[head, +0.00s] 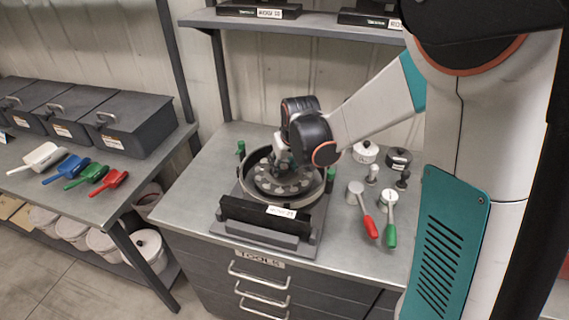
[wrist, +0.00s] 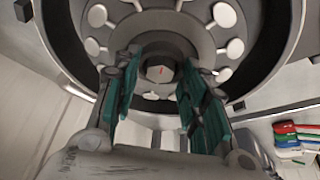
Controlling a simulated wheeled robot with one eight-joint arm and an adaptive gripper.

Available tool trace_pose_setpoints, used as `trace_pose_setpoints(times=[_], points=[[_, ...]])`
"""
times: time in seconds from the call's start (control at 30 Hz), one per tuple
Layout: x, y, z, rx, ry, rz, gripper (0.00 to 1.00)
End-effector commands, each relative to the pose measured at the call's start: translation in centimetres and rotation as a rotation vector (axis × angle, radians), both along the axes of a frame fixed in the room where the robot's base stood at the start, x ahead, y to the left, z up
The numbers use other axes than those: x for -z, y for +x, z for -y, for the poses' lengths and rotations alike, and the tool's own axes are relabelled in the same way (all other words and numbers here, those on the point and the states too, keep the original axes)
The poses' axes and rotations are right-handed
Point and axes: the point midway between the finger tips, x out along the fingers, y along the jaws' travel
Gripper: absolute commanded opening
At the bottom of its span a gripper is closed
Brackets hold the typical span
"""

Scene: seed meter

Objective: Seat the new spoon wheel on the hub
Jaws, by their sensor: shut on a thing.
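The spoon wheel (head: 268,184) is a grey disc with several pale round cups near its rim. It lies inside the round dark housing (head: 313,192) of the meter on the bench; it also shows in the wrist view (wrist: 207,48). My gripper (head: 281,163) reaches down over the wheel's middle.
A dark labelled bar (head: 258,213) stands along the housing's front. Red-handled (head: 362,207) and green-handled (head: 388,216) tools lie to the right, with small pots (head: 365,152) behind. Coloured scoops (head: 88,178) and dark bins (head: 122,122) occupy the left bench. A shelf (head: 300,24) runs above.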

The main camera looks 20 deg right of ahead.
Motion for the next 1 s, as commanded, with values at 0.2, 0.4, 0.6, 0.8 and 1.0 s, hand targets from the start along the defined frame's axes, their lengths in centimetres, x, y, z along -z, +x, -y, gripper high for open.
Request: trace_pose_setpoints(times=[0.2, 0.4, 0.6, 0.8, 1.0], points=[[-0.01, 0.01, 0.00, 0.000, 0.000, 0.000, 0.00], [0.02, 0.01, 0.00, 0.000, 0.000, 0.000, 0.00], [0.39, 0.01, 0.00, 0.000, 0.000, 0.000, 0.00], [0.62, 0.01, 0.00, 0.000, 0.000, 0.000, 0.00], [0.58, 0.01, 0.00, 0.000, 0.000, 0.000, 0.00]])
